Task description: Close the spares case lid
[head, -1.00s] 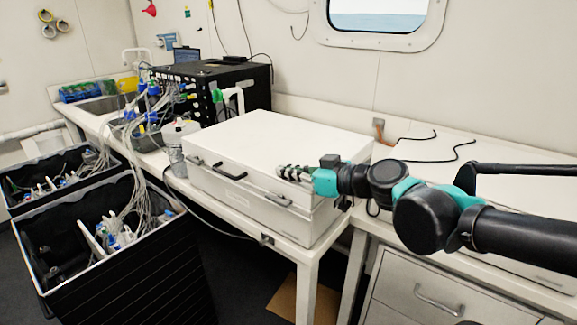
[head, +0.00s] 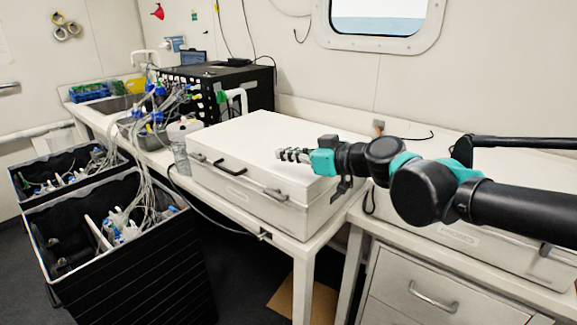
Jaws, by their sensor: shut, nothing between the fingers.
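A large white case (head: 250,137) lies on the bench in the middle of the view. Its lid is down, with no clear gap seen along the front seam. A black handle (head: 229,168) and metal latches (head: 272,194) are on its front. I cannot tell whether the latches are fastened. My gripper (head: 281,155) is shut and empty. It is at the right part of the lid, its fingers pointing left; I cannot tell whether it touches the lid. My wrist hides part of the case's right end.
A second white case (head: 460,237) lies to the right, partly behind my arm. A black equipment box (head: 245,92) stands behind on the left. Black bins (head: 120,270) with tubes stand at the left. A drawer cabinet (head: 418,290) is at the lower right.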

